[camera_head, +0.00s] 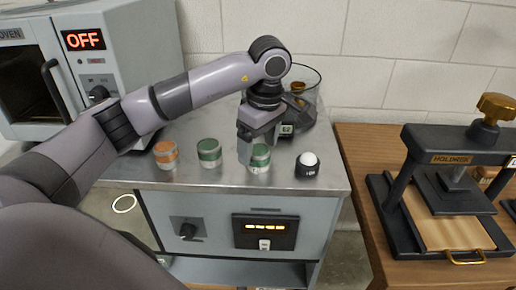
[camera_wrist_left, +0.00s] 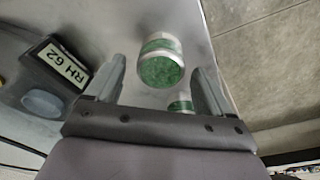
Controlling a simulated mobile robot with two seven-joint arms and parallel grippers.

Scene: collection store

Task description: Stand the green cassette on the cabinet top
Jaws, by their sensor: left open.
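A green cassette (camera_head: 259,158), a short drum with a green band and pale rims, stands on the steel cabinet top (camera_head: 222,120). My left gripper (camera_head: 259,148) is open just above it and hides part of it. In the left wrist view a green-topped cassette (camera_wrist_left: 160,68) shows between the open fingers (camera_wrist_left: 162,80), with a gap on each side. A second green cassette (camera_head: 209,153) stands to its left; a green one (camera_wrist_left: 181,105) is partly hidden near a finger. My right gripper is not in view.
An orange cassette (camera_head: 166,154) stands further left. A black device with a white dome (camera_head: 307,165) stands close on the right. A dark machine with a glass bowl (camera_head: 299,108) is behind the gripper. An oven (camera_head: 90,60) is back left; a press (camera_head: 450,190) stands on the right-hand table.

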